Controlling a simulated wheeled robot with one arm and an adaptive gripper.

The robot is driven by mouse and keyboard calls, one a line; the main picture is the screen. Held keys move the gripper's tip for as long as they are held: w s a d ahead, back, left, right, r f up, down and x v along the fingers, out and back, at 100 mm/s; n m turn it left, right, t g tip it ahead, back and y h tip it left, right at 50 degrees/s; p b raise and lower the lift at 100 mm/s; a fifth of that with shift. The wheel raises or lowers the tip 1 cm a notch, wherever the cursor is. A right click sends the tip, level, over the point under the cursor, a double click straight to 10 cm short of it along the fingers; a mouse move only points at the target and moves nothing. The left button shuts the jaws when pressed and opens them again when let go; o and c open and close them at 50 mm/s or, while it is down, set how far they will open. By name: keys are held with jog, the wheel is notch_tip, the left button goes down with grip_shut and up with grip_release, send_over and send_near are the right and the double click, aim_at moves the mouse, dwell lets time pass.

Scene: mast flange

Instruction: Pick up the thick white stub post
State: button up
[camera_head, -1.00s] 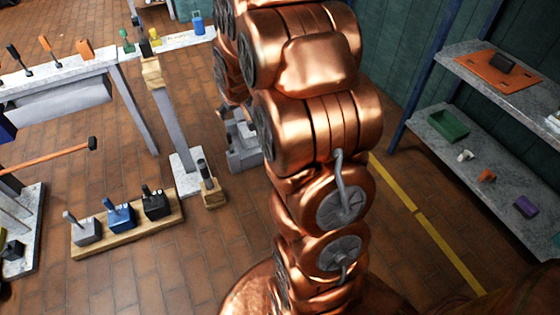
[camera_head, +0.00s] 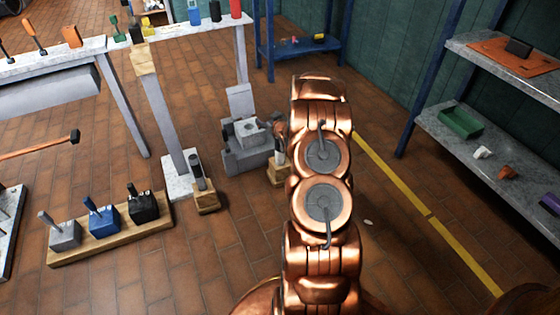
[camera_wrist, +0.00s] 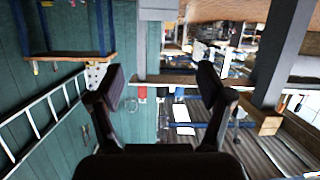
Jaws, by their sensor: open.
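A pale grey-white block with a short upright post (camera_head: 64,232) stands at the left end of a wooden tray in the head view. A small white piece (camera_head: 483,153) lies on the lower right shelf. I cannot tell for sure which is the thick white stub post. In the wrist view my gripper (camera_wrist: 160,88) is open, its two dark fingers wide apart with nothing between them. It is far from both white things, and I cannot make out either of them in the wrist view. In the head view my arm hides my gripper.
A blue block (camera_head: 101,219) and a black block (camera_head: 145,205) share the wooden tray (camera_head: 112,238). A grey machine (camera_head: 246,155) stands left of my arm. A green bin (camera_head: 460,122) is on the right shelf.

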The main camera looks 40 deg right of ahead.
jog(key=s+d+f+m+t+h+b, duration=0.1)
jog(key=s+d+f+t+b, duration=0.15)
jog(key=f, duration=0.35)
jog(key=s+d+f+t+b, duration=0.1)
jog(key=s+d+f+b, duration=0.15)
jog(key=f, duration=0.45)
jog(key=b+x, duration=0.1)
jog(key=x, duration=0.1)
jog(key=b+x, duration=0.1)
jog(key=x, duration=0.1)
jog(key=b+x, duration=0.2)
jog(key=shift+w+d+r, duration=0.1)
jog(key=shift+d, duration=0.35)
jog(key=shift+w+d+r, duration=0.1)
jog(key=shift+w+d, duration=0.1)
jog(key=shift+w, duration=0.35)
grip_shut()
